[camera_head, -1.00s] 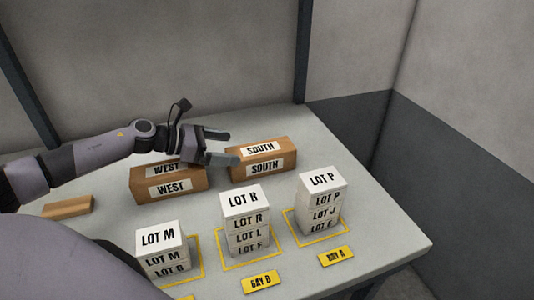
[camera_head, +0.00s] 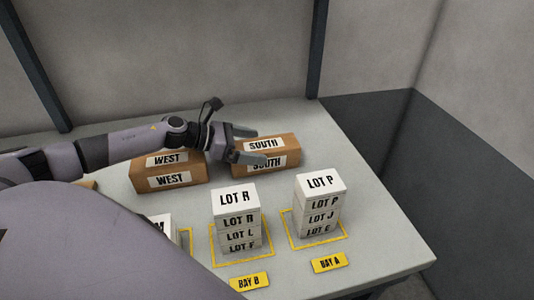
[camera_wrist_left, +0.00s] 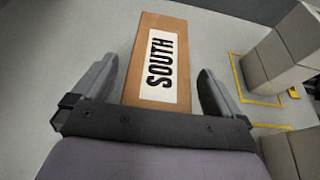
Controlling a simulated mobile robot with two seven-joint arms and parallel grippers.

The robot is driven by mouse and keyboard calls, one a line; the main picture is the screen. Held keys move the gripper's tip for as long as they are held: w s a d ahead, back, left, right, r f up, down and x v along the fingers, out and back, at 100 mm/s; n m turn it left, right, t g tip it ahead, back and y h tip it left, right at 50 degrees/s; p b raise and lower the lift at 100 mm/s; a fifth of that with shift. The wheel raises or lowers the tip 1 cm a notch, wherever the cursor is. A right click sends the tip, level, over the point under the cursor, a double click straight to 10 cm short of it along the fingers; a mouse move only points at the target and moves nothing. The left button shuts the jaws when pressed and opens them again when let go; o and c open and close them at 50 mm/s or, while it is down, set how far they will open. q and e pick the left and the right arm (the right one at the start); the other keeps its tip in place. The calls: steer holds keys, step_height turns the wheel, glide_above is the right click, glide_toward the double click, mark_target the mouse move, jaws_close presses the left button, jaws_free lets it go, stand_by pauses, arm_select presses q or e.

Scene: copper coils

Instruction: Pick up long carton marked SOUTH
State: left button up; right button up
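The long brown carton marked SOUTH (camera_head: 283,155) lies on the table towards the back. Its top face with the white SOUTH label also shows in the left wrist view (camera_wrist_left: 166,32). My left gripper (camera_head: 262,146) is open, with its fingers over the carton's left part. In the left wrist view its fingertips (camera_wrist_left: 158,77) lie either side of the near part of the carton, with gaps on both sides. I cannot tell whether the fingers are above the top face or down beside it. My right gripper is not in view.
A similar carton marked WEST (camera_head: 168,181) stands to the left, under my left arm. White box stacks topped LOT R (camera_head: 236,200) and LOT P (camera_head: 320,184) stand in yellow outlines in front. Another stack (camera_head: 160,223) is mostly hidden by my arm.

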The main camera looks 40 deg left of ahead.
arm_select(q)
steer(key=c, duration=1.2)
steer(key=shift+r, duration=0.1)
steer(key=shift+c, duration=0.2)
